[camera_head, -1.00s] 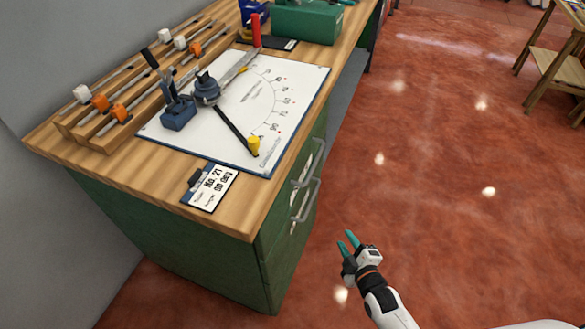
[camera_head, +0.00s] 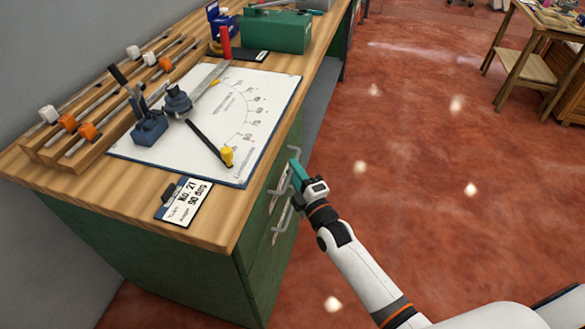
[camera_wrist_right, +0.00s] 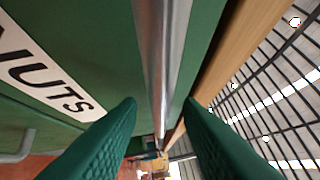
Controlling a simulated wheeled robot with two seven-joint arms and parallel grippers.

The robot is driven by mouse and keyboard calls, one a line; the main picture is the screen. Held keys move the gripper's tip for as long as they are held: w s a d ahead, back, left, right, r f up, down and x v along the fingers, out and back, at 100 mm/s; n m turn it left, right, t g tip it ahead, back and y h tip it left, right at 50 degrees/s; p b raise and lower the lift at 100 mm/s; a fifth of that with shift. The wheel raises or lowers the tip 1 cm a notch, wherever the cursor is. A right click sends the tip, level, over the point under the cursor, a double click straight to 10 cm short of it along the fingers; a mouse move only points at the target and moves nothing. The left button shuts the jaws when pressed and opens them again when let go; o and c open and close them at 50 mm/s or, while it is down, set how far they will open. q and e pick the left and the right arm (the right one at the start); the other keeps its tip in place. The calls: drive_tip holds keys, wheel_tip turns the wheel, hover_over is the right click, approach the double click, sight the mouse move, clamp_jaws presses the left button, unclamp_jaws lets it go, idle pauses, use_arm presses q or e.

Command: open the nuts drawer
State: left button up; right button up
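The nuts drawer front (camera_wrist_right: 100,35) is green, with a white NUTS label (camera_wrist_right: 45,70) at left in the right wrist view. Its metal handle bar (camera_wrist_right: 165,45) runs down the middle of that view, between the two green fingers of my right gripper (camera_wrist_right: 163,108). The fingers stand apart, with gaps visible beside the bar. In the head view my right gripper (camera_head: 295,172) is at the upper handle on the green cabinet's side and partly covers it. The drawer appears closed. My left gripper is not in view.
A lower handle (camera_head: 284,218) sits below on the cabinet, and also shows in the right wrist view (camera_wrist_right: 18,147). The wooden bench top (camera_head: 225,222) overhangs the front and carries a protractor board (camera_head: 245,140), a number card (camera_head: 185,203) and clamps. Red floor right of the cabinet is clear.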

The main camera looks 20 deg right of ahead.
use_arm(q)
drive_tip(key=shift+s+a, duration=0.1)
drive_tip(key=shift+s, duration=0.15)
use_arm(e)
drive_tip(key=shift+x, duration=0.75)
clamp_jaws()
